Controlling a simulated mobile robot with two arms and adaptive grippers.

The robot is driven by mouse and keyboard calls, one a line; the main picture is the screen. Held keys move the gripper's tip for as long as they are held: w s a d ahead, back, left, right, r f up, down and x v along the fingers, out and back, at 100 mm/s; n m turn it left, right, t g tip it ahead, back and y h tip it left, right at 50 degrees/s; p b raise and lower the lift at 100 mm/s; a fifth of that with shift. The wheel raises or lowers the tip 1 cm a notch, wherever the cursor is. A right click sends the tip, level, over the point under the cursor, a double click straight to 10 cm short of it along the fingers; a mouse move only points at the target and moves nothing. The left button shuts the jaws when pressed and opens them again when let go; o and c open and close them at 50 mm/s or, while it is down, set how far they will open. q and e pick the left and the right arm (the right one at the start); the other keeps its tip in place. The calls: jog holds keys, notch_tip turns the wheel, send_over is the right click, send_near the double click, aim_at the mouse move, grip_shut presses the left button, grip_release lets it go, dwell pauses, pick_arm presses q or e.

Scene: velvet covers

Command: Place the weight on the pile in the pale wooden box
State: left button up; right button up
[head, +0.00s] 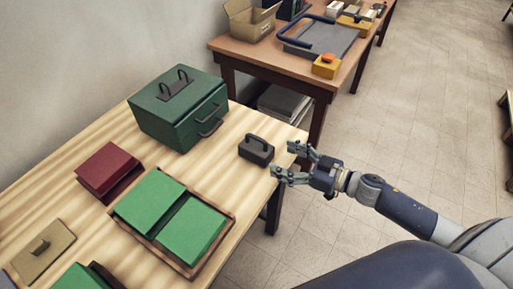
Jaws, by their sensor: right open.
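The weight (256,151) is a small dark grey block with a loop handle, standing upright near the right edge of the pale wooden table. My right gripper (284,160) is open and empty just right of the weight, its fingers pointing left towards it. A shallow wooden box (229,228) with a brownish rim lies on the table, lower left of the weight. Two green velvet-like covers (191,228) sit in it side by side, one partly tilted. My left gripper is not in view.
A large green case with handles (178,105) stands behind and left of the weight. A dark red cover (106,171) lies left of the box, and another green piece (82,279) is cut off below.

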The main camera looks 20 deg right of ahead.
aim_at(256, 148)
jog(key=x, duration=0.5)
jog(key=shift+w+a+p, duration=0.1)
jog(key=shift+w+p, duration=0.05)
jog(key=shift+p, duration=0.15)
jog(key=shift+d+f+x, duration=0.1)
jog(key=shift+f+x, duration=0.05)
jog(key=shift+x, duration=0.7)
jog(key=shift+d+f+x, duration=0.1)
jog(key=shift+f+x, duration=0.05)
jog(key=shift+x, duration=0.75)
jog(key=shift+d+f+x, duration=0.1)
jog(key=shift+f+x, duration=0.05)
jog(key=shift+x, duration=0.7)
jog(key=shift+w, duration=0.1)
grip_shut()
jog(key=shift+w+r, duration=0.2)
jog(key=shift+r, duration=0.05)
